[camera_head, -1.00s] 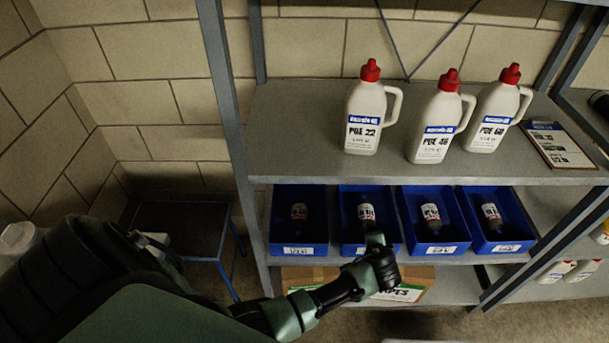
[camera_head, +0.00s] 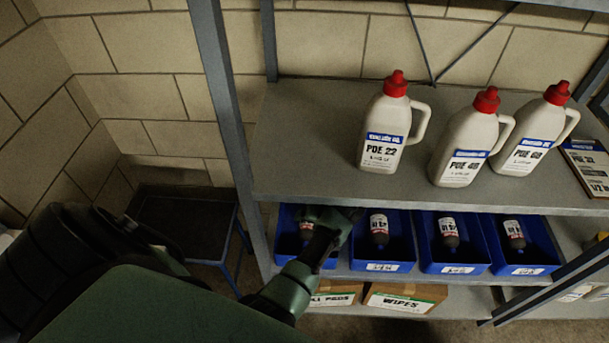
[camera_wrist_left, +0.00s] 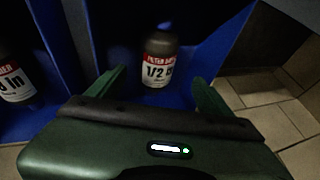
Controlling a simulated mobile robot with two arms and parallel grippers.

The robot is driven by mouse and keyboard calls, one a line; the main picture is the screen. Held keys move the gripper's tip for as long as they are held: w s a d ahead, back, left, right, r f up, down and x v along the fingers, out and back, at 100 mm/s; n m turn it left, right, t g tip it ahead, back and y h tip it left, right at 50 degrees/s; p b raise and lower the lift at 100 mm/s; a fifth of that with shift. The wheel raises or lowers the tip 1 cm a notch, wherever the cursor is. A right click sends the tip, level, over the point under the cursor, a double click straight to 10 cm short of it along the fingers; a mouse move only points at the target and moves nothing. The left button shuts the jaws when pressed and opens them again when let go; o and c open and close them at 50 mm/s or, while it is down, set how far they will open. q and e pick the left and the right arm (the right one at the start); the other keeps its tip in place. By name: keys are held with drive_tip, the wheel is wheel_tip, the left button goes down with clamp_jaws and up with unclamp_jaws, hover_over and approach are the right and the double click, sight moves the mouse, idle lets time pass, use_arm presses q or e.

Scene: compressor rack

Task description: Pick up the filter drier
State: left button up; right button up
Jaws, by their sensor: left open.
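A dark filter drier with a white and red label reading "FILTER DRIER 1/2" (camera_wrist_left: 159,68) stands or leans in a blue bin, with a blue cap at its top in the left wrist view. In the head view the leftmost bin's drier (camera_head: 306,230) is partly hidden by my left arm. My left gripper (camera_head: 335,220) is at the front of the leftmost bins. In the left wrist view its fingers (camera_wrist_left: 157,77) are open, pointing toward the drier, one to each side of it in the picture; they do not appear to grip it. My right gripper is not in view.
More driers (camera_head: 379,230) sit in blue bins (camera_head: 384,267) to the right. The upper shelf (camera_head: 300,165) is close above the bins and holds white bottles (camera_head: 385,130) with red caps. Cardboard boxes (camera_head: 388,297) lie below. A rack post (camera_head: 222,110) stands at the left.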

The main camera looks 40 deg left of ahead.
sight(308, 224)
use_arm(q)
drive_tip(key=shift+x, duration=1.25)
drive_tip(key=x, duration=0.2)
drive_tip(key=b+x, duration=0.1)
drive_tip(key=x, duration=0.1)
drive_tip(key=shift+w+d+f, duration=0.1)
drive_tip(key=shift+w+d, duration=0.1)
drive_tip(key=shift+w, duration=0.05)
drive_tip(key=shift+w+a+f, duration=0.1)
drive_tip(key=shift+a+f, duration=0.2)
drive_tip(key=shift+f, duration=0.15)
drive_tip(key=shift+r, duration=0.1)
clamp_jaws()
